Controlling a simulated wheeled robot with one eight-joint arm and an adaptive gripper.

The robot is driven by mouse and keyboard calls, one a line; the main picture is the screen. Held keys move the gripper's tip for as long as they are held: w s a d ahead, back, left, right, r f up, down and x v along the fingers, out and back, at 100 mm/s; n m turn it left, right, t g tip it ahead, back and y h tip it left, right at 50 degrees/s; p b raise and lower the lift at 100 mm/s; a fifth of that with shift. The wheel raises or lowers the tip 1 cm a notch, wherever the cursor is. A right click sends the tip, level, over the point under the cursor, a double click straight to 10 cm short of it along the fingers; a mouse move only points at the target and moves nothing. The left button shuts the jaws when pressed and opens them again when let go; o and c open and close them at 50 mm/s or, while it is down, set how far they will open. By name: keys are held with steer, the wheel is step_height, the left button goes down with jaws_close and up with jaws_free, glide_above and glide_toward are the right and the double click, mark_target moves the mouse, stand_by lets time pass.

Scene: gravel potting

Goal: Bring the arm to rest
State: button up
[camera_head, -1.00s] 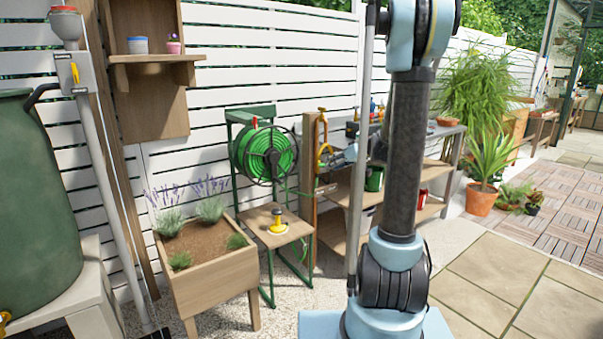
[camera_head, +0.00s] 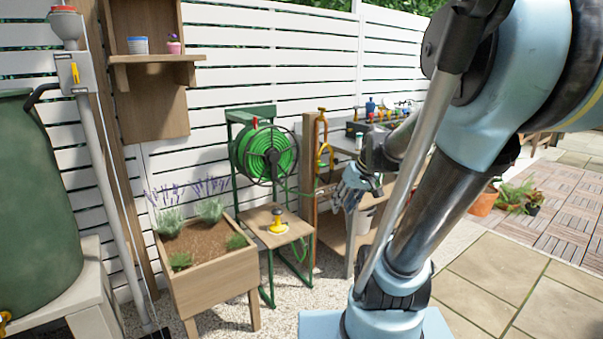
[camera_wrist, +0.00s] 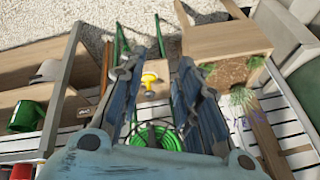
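My gripper (camera_head: 352,192) hangs in the air in front of the workbench, to the right of the hose reel in the head view. In the wrist view my gripper (camera_wrist: 156,68) has its two dark fingers spread well apart. Nothing is held between them; the stool and hose reel show in the gap from a distance. My arm leans to the right in the head view and folds back toward the bench, hiding part of it.
A small wooden stool (camera_head: 262,217) with a yellow-topped thing (camera_head: 278,222) stands by the green hose reel (camera_head: 255,152). A wooden planter (camera_head: 220,284) with lavender is to its left. The workbench (camera_head: 343,148) is behind my gripper.

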steer(key=s+d+f+m+h, duration=0.1)
steer(key=s+d+f, duration=0.1)
steer(key=s, duration=0.5)
steer(key=s+d+f+m+g+h, duration=0.1)
steer(key=s+d+f+h, duration=0.1)
steer(key=s, duration=0.5)
step_height(320, 180, down, 3)
steer(key=shift+s+d+r+m+h, duration=0.2)
steer(key=shift+s+d+m+h, duration=0.1)
steer(key=shift+d, duration=0.55)
steer(key=shift+w, duration=0.1)
steer(key=shift+w+f+g, duration=0.2)
steer(key=shift+w+g, duration=0.1)
steer(key=shift+w, duration=0.15)
steer(key=shift+s, duration=0.1)
